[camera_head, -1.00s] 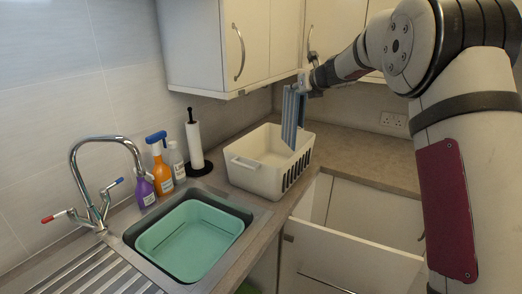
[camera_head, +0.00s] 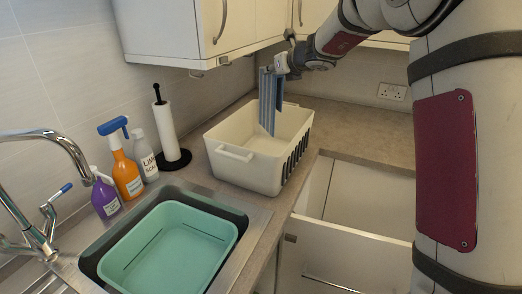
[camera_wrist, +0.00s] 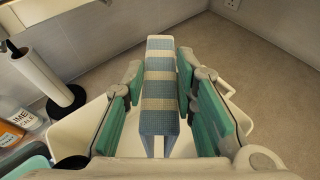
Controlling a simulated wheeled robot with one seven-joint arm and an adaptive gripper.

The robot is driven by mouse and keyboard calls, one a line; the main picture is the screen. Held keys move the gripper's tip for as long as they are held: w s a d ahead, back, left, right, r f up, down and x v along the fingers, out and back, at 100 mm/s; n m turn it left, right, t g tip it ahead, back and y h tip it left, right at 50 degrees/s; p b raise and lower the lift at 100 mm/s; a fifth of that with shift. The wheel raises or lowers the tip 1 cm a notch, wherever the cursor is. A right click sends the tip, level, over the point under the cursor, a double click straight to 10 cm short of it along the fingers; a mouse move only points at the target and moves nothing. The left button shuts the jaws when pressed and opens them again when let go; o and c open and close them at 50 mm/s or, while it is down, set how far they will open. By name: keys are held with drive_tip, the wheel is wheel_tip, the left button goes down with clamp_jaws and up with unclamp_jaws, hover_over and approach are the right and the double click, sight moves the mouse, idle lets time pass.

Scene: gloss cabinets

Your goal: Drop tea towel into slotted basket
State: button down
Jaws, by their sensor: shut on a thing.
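The blue striped tea towel (camera_head: 268,98) hangs from my gripper (camera_head: 281,66) over the cream slotted basket (camera_head: 253,172). The towel's lower end reaches down to within the basket's opening in the head view; I cannot tell whether it touches the basket. In the wrist view, the towel (camera_wrist: 160,85) lies between the green-padded fingers of my gripper (camera_wrist: 161,80), with pale bands across it. The basket's rim (camera_wrist: 240,112) shows partly below and beside the fingers; much of the basket is hidden by my gripper. The basket stands upright on the worktop.
A sink with a green basin (camera_head: 170,250) is in front of the basket. A paper towel roll (camera_head: 165,130), an orange spray bottle (camera_head: 124,165) and other bottles stand at the left. Wall cabinets (camera_head: 165,35) overhang the worktop. An open drawer (camera_head: 345,255) is at the right.

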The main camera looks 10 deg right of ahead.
sight(274, 81)
drive_tip(key=shift+f+b, duration=1.8)
drive_tip(key=shift+f, duration=0.05)
drive_tip(key=shift+s, duration=0.1)
drive_tip(key=c, duration=1.2)
unclamp_jaws()
drive_tip(key=v, duration=1.2)
